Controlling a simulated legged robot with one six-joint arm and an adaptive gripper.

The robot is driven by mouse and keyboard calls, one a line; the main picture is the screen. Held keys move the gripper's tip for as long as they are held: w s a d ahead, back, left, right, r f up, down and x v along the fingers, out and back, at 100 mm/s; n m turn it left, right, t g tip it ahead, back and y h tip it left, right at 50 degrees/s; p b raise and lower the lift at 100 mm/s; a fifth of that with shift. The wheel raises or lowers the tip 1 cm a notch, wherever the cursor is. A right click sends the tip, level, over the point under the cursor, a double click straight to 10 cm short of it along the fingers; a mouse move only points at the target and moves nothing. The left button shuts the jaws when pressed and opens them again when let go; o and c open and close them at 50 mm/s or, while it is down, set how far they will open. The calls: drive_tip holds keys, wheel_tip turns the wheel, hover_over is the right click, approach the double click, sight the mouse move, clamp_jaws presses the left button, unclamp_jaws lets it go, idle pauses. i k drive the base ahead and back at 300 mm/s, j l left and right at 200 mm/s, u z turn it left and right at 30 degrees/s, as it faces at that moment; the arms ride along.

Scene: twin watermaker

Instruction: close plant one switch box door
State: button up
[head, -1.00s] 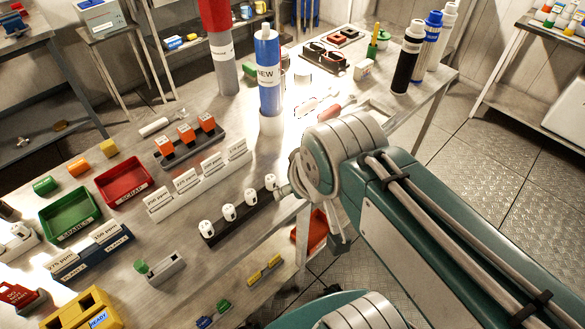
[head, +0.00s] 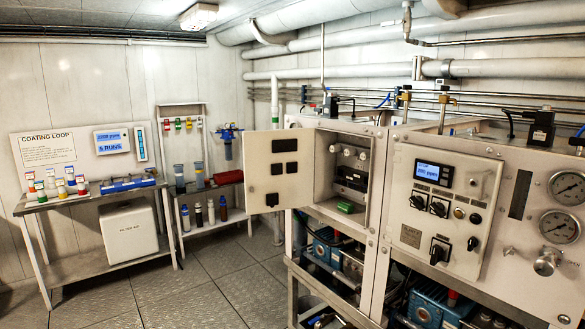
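A grey-white switch box (head: 347,172) stands open on top of a metal frame in the middle of the head view. Inside the box are several round white parts, a black block (head: 350,180) and a green piece (head: 345,207) on the floor of the box. No plant number is readable on this box. My gripper and arm are out of view.
A control panel (head: 440,208) with a lit display, knobs and gauges (head: 559,226) adjoins on the right. Benches with bottles (head: 93,190) and a white box (head: 129,232) stand at the left. Tiled floor (head: 205,290) is free before them. Pipes run above.

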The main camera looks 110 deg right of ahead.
sight(279, 163)
drive_tip(key=k+z, duration=0.2)
drive_tip(key=z, duration=4.2)
drive_tip(key=j+z, duration=0.15)
drive_tip(key=z, duration=0.3)
drive_tip(key=j+z, duration=0.2)
drive_tip(key=z, duration=0.3)
drive_tip(key=j+z, duration=0.2)
drive_tip(key=z, duration=0.25)
drive_tip(key=k+j, duration=0.1)
drive_tip(key=j, duration=0.45)
drive_tip(key=k+j, duration=0.1)
drive_tip(key=j, duration=0.45)
drive_tip(key=k+j, duration=0.1)
drive_tip(key=j, duration=0.45)
drive_tip(key=k+j, duration=0.1)
drive_tip(key=j, duration=1.05)
drive_tip(key=k+j, duration=0.15)
drive_tip(key=j, duration=0.4)
drive_tip(key=k+j, duration=0.1)
drive_tip(key=j, duration=0.45)
drive_tip(key=j+z, duration=0.15)
drive_tip(key=z, duration=0.2)
drive_tip(key=k+j+z, duration=0.1)
drive_tip(key=z, duration=0.25)
